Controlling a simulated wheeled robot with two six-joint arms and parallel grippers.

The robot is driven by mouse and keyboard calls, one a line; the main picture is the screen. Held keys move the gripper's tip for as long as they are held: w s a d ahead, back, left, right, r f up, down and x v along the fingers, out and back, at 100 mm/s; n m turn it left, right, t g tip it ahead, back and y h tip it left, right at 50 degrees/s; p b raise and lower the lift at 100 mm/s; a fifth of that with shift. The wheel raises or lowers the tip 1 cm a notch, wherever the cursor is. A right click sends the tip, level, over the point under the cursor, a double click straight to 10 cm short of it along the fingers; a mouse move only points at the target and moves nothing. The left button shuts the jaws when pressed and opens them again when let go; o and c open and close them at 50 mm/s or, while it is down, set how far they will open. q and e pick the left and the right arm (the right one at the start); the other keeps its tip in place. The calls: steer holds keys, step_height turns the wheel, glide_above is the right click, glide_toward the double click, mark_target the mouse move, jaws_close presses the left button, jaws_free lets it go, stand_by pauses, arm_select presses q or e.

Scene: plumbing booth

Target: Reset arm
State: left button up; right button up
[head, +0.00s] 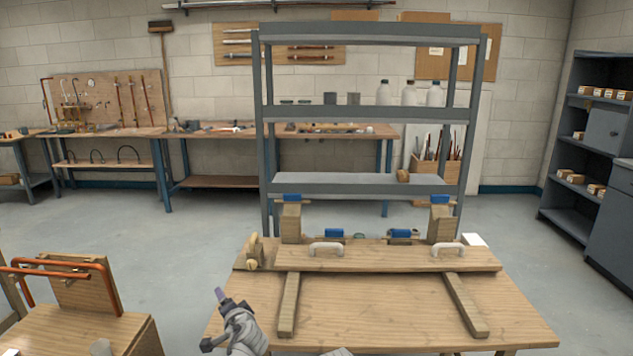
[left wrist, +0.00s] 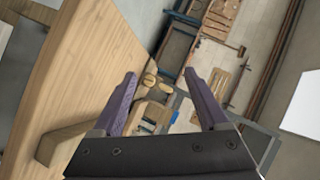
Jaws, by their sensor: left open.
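My left arm comes up from the bottom of the head view, at the left front edge of the wooden table (head: 400,310). My left gripper (head: 221,294) has purple fingers and points up and away, above the table's left edge. In the left wrist view its two fingers (left wrist: 160,76) are spread apart with nothing between them. The table's wood shows to the left of the fingers there. My right gripper does not show in either view.
On the table, a wooden board (head: 380,260) carries two white handles, with two wooden bars in front. Wooden blocks with blue clamps (head: 291,199) stand behind. A grey shelf rack (head: 365,114) stands beyond. At left is a lower bench with orange pipes (head: 110,285). Open floor lies between.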

arm_select(q)
steer(key=s+d+f+n+g+h, duration=0.2)
steer(key=s+f+n+g+h, duration=0.2)
steer(key=s+f+n+g, duration=0.7)
steer(key=s+d+f+m+g+h+b, duration=0.1)
steer(key=s+d+f+m+g+b, duration=0.1)
steer(key=s+d+f+m+b, duration=0.95)
steer(key=s+d+r+n+p, duration=0.1)
steer(key=r+n+p, duration=0.1)
steer(key=r+p, duration=1)
steer(key=s+d+r+n+p, duration=0.1)
steer(key=d+r+n+p, duration=0.1)
steer(key=r+p, duration=1)
steer(key=p, duration=0.3)
steer(key=shift+s+d+p, duration=0.25)
steer(key=shift+d+p, duration=0.05)
steer(key=shift+f+n, duration=0.1)
steer(key=shift+n, duration=0.15)
